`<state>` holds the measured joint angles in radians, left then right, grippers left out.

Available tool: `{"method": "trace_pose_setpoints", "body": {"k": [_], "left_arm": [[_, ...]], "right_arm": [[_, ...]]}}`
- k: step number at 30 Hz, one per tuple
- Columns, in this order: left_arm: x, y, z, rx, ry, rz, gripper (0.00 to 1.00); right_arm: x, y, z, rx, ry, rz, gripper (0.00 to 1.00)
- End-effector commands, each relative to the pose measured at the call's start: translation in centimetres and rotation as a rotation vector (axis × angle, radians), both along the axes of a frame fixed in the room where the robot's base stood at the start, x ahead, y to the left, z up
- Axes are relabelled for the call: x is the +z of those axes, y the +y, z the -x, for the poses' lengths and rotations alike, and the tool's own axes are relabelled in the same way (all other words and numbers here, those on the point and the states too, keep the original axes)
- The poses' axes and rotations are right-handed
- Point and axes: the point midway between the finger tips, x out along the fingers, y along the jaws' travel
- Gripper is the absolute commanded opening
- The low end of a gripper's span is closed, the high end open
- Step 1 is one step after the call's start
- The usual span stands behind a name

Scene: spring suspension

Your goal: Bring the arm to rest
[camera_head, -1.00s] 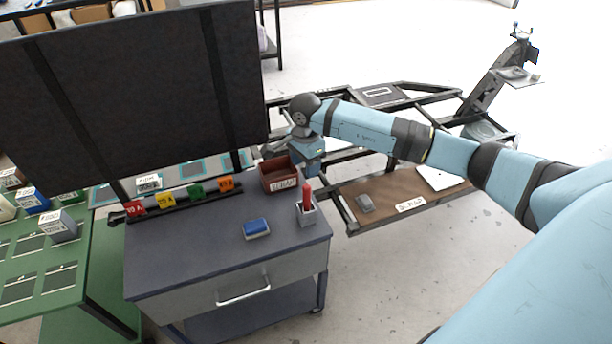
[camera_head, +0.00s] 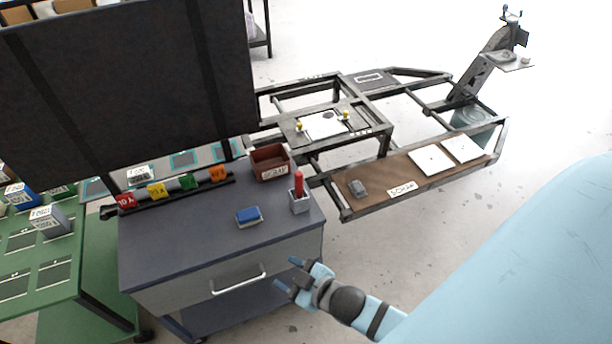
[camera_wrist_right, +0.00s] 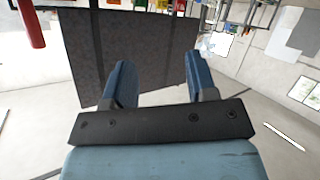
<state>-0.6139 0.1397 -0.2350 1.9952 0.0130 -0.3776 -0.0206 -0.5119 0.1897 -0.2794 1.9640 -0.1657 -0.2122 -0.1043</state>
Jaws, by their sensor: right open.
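My right arm comes in from the lower right in the head view. Its gripper (camera_head: 287,273) hangs in front of the dark cart's drawer front, at the cart's right side. The two blue fingers are apart with nothing between them. They also show in the right wrist view (camera_wrist_right: 158,85), spread and empty, with a dark panel beyond. My left gripper does not show in either view.
The dark cart (camera_head: 170,245) carries a red bin (camera_head: 270,163), a blue block (camera_head: 249,216), a grey cup (camera_head: 299,203) with a red stick and a row of coloured tags. A frame with a brown board (camera_head: 427,176) stands behind. Floor at right is clear.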

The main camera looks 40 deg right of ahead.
Motion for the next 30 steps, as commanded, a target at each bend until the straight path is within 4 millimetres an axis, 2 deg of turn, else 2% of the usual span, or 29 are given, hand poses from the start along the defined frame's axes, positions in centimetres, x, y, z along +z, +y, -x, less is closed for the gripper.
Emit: {"method": "trace_pose_setpoints", "body": {"k": [1,3,6,15,20,27,30], "left_arm": [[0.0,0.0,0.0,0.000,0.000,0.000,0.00],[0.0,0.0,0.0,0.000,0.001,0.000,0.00],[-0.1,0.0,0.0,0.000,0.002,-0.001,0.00],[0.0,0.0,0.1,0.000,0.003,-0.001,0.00],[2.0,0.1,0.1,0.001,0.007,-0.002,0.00],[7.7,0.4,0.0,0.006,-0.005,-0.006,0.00],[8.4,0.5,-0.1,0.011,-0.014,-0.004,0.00]], "right_arm": [[-1.3,-0.3,2.0,-0.055,0.107,-0.077,0.52],[-2.7,-0.5,3.8,-0.107,0.213,-0.155,0.52],[-3.4,-0.6,5.2,-0.144,0.288,-0.211,0.52],[-3.5,-0.6,5.3,-0.147,0.300,-0.219,0.52],[-1.3,-0.6,5.3,-0.148,0.298,-0.218,0.52],[4.1,-0.9,5.3,-0.153,0.293,-0.215,0.52],[4.5,-0.9,5.3,-0.154,0.290,-0.214,0.52]]}}
